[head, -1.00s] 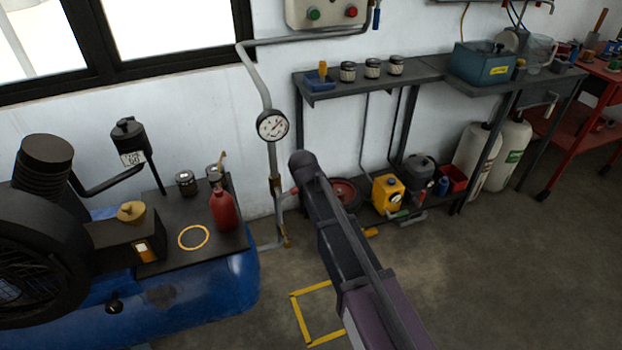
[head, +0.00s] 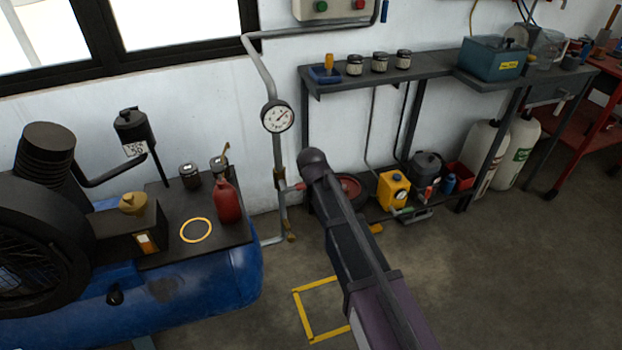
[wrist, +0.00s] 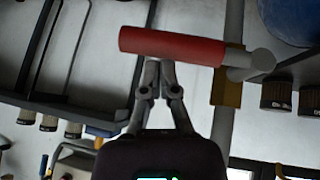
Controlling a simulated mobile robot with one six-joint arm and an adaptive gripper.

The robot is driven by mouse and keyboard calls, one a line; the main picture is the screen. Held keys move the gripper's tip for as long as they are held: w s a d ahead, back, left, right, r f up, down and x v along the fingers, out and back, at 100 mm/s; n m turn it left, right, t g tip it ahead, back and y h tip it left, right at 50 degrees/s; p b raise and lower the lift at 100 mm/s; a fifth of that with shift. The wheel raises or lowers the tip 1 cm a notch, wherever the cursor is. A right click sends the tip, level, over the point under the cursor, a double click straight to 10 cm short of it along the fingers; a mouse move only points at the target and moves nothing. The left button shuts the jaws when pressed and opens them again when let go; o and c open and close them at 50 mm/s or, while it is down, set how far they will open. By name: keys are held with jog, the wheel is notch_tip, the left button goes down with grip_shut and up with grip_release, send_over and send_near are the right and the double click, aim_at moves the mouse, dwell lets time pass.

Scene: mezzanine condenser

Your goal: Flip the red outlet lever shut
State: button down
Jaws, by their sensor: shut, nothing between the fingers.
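The red outlet lever (head: 297,187) sticks out to the right from the brass valve (head: 279,179) on the grey vertical pipe, below the round gauge. In the wrist view the red lever (wrist: 172,46) lies crosswise, joined at its right end to a grey stub by the brass valve body (wrist: 228,88). My gripper (wrist: 155,72) is shut and empty. Its fingertips are close below the lever's middle in that view; I cannot tell whether they touch it. In the head view my arm hides the gripper fingers, and the lever's right end meets the arm's outline.
The pressure gauge (head: 277,117) sits on the pipe above the valve. The blue compressor (head: 205,283) with a red bottle (head: 228,201) stands left. A grey shelf (head: 435,75) with jars and a yellow device (head: 393,190) below stands right. Floor in front is clear, with a yellow-taped square (head: 297,312).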

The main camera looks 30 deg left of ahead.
jog(key=shift+d+r, duration=0.1)
jog(key=shift+d, duration=0.05)
jog(key=shift+r+p, duration=0.15)
jog(key=shift+p, duration=0.15)
jog(key=w+d+p+v, duration=0.1)
jog(key=p+v, duration=0.7)
jog(key=v, duration=0.1)
jog(key=shift+r, duration=0.3)
jog(key=shift+s+d, duration=0.1)
jog(key=shift+d, duration=0.1)
dwell(0.5)
jog(key=s+d+f+m+g+h, duration=0.1)
jog(key=d+f+m+g+h, duration=0.15)
jog(key=d, duration=1.55)
jog(key=s+d+f+m+g+h, duration=0.15)
jog(key=d+m, duration=0.25)
jog(key=d, duration=1.4)
jog(key=s+d+m+g, duration=0.25)
jog(key=s+d, duration=0.45)
jog(key=d, duration=0.4)
notch_tip(320, 180, up, 14)
jog(key=p, duration=1.3)
jog(key=shift+s+d+m+y, duration=0.15)
jog(key=shift+d+m+y, duration=0.15)
jog(key=shift+m, duration=0.1)
